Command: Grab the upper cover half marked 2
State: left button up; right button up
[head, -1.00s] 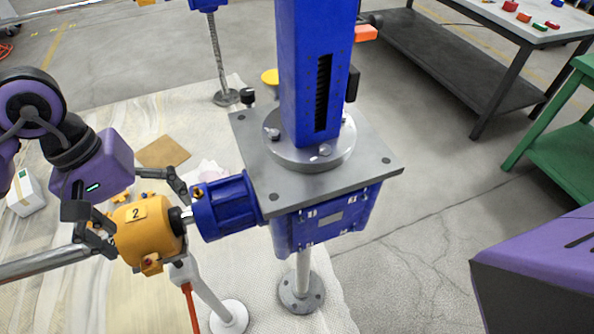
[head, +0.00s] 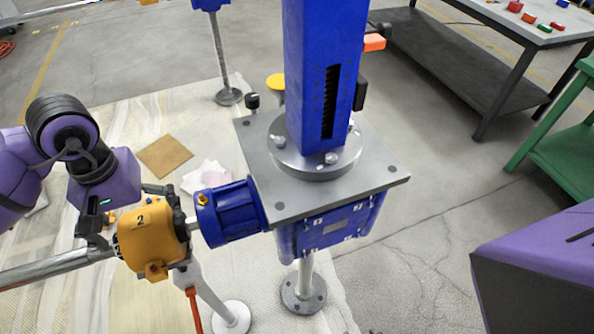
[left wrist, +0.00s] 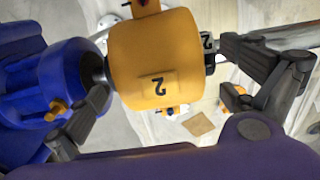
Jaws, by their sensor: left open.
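The upper cover half marked 2 (head: 152,228) is an orange-yellow rounded shell. It sits over the shaft line between the blue motor-like housing (head: 230,210) and the grey tube (head: 55,267). Its 2 also shows, upside down, in the left wrist view (left wrist: 155,65). My left gripper (head: 135,215) is open just above and behind the cover. In the left wrist view its dark fingers stand apart, one to each side of the cover (left wrist: 163,75). I cannot tell whether either finger touches it. My right gripper is not in view.
The blue screw jack column (head: 318,75) rises from a grey plate (head: 260,190) close to the right of the cover. A white stand (head: 215,305) is below. A cardboard piece (head: 164,156) lies on the floor. A dark workbench (head: 470,65) and a green shelf (head: 560,150) stand at right.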

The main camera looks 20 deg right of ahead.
pick_arm(q)
jog(key=c, duration=1.6)
jog(key=shift+o, duration=0.2)
jog(key=shift+w+r, duration=0.1)
